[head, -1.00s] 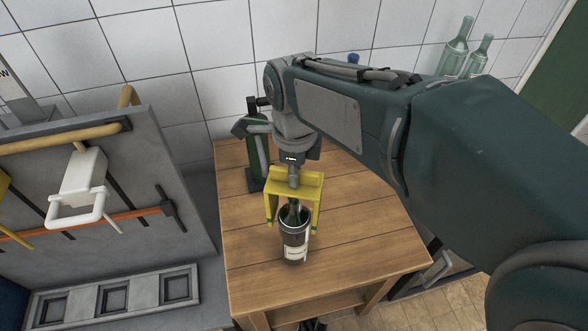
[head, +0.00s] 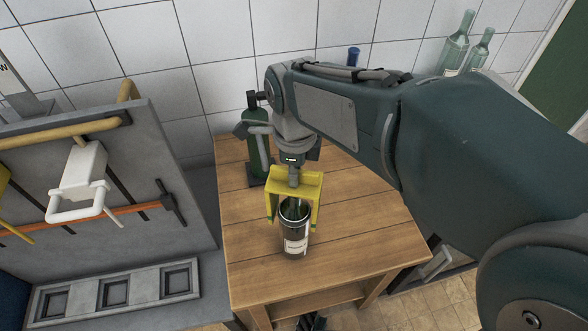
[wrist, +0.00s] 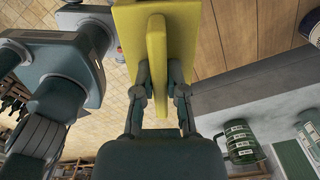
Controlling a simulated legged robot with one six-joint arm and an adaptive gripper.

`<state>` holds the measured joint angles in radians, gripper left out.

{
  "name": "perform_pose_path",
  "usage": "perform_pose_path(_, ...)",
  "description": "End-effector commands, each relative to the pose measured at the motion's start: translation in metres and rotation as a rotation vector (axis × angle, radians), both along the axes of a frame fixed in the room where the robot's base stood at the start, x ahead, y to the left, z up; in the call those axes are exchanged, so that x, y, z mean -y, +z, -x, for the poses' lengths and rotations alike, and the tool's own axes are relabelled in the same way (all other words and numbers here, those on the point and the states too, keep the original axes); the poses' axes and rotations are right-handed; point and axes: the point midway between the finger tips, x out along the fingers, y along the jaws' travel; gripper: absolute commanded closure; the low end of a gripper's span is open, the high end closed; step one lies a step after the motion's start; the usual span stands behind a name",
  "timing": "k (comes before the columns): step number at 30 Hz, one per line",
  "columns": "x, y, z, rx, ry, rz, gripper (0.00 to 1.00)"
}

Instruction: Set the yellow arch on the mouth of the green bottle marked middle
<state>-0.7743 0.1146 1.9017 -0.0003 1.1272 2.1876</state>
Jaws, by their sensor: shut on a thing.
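My gripper (head: 293,178) is shut on the yellow arch (head: 308,186) by its top. In the wrist view, the gripper (wrist: 160,88) has its two fingers on either side of the upright fin of the yellow arch (wrist: 178,35). In the head view the arch hangs legs down over a dark bottle (head: 296,228) with a green neck and a white label, on the wooden table. Its legs show to either side of the neck; I cannot tell whether it touches. Another green bottle (head: 258,150) stands farther back, partly hidden by my arm. No marking is readable.
The wooden table (head: 365,245) is clear around the dark bottle. Pale bottles (head: 455,50) stand at the back right.

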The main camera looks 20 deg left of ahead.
Motion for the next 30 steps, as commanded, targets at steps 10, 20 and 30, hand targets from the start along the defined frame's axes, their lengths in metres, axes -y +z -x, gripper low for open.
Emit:
perform_pose_path(10, 0.0, 0.0, 0.0, 0.0, 0.0, 0.0, 0.44)
perform_pose_path(20, 0.0, 0.0, 0.0, 0.0, 0.0, 0.0, 0.44)
perform_pose_path(30, -0.001, 0.043, -0.001, 0.003, 0.0, -0.004, 0.44)
